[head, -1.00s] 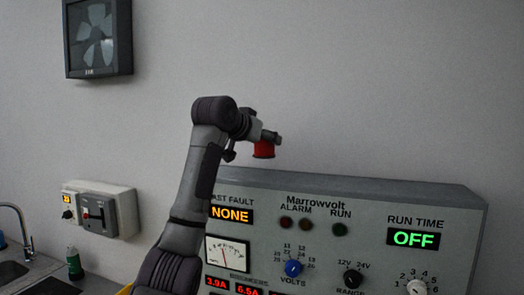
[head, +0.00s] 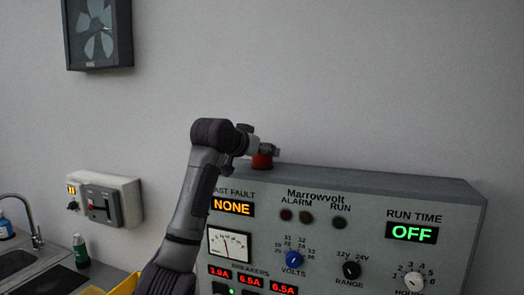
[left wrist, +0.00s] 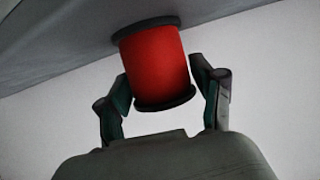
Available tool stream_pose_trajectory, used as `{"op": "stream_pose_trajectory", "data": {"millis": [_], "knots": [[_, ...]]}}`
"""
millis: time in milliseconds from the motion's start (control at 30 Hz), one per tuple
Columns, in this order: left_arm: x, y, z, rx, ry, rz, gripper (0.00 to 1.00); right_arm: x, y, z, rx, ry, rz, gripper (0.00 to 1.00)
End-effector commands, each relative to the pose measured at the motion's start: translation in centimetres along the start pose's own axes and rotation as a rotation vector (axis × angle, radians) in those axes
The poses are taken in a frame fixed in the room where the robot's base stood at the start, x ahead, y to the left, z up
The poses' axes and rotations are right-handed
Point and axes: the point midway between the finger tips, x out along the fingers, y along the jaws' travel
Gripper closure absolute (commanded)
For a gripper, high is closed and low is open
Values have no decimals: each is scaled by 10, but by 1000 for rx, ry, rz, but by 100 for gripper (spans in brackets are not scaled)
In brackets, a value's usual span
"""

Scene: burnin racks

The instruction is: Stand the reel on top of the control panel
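The reel is a red spool with dark flanges (head: 262,161). In the head view it is upright at the top back edge of the control panel (head: 330,182), toward its left end. My left gripper (head: 269,150) is at the reel's upper part. Part of the reel is hidden by the gripper in the head view. My right gripper is out of view.
The panel's top is clear to the right of the reel. A wall switch box (head: 105,200) and a fan unit (head: 97,30) are on the wall at left. A green bottle (head: 81,250) stands by the sink (head: 14,262). A yellow bin edge (head: 125,285) shows at the bottom.

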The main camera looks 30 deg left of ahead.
Motion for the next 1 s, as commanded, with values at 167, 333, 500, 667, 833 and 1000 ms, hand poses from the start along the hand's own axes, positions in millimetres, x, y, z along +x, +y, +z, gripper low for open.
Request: {"op": "stream_pose_trajectory", "data": {"millis": [167,333,500,667,833,1000], "knots": [[0,0,0,0,0,0,13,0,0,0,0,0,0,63],[0,0,0,0,0,0,13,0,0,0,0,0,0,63],[-6,0,-1,1,3,0,13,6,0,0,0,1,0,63],[-33,-1,2,2,7,-3,13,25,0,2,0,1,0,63],[-72,-1,2,2,7,-3,13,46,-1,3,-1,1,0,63],[-102,0,0,1,5,-2,13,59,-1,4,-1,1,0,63]]}}
